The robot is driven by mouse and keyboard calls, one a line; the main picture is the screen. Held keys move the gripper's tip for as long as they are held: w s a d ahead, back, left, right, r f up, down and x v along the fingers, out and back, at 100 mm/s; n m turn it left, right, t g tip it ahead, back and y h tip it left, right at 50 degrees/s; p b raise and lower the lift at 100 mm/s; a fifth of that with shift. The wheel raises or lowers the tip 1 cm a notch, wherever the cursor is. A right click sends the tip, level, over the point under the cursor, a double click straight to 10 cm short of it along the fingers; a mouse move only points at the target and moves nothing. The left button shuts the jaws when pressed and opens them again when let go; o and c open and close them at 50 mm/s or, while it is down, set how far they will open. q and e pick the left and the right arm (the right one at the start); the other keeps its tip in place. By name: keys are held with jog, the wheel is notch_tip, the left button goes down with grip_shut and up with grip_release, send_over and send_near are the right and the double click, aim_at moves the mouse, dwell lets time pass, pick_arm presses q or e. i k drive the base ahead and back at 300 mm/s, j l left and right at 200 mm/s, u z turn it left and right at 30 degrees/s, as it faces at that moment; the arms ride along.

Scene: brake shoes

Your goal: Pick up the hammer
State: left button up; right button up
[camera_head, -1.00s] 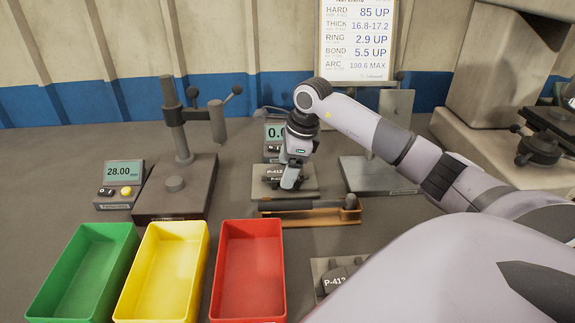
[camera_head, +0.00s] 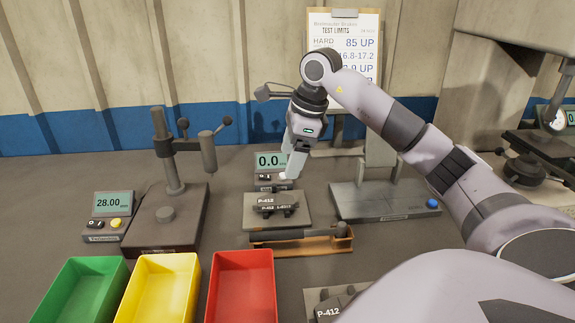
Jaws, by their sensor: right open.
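The hammer (camera_head: 295,235) lies sideways in a shallow orange-brown tray (camera_head: 300,250) at the front middle of the bench. Its long dark shaft shows along the tray. My right gripper (camera_head: 292,172) points down above and behind the tray, near the scale display. It is open and holds nothing visible. It is clear of the hammer. My left gripper is not in view.
A dark brake shoe (camera_head: 276,208) lies on the scale plate (camera_head: 291,222) behind the tray. Green (camera_head: 62,300), yellow (camera_head: 150,300) and red (camera_head: 238,305) bins stand at front left. Another shoe (camera_head: 330,308) is at front. Gauge stands (camera_head: 168,215) rise behind.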

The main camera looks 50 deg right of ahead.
aim_at(340, 231)
jog(key=k, duration=1)
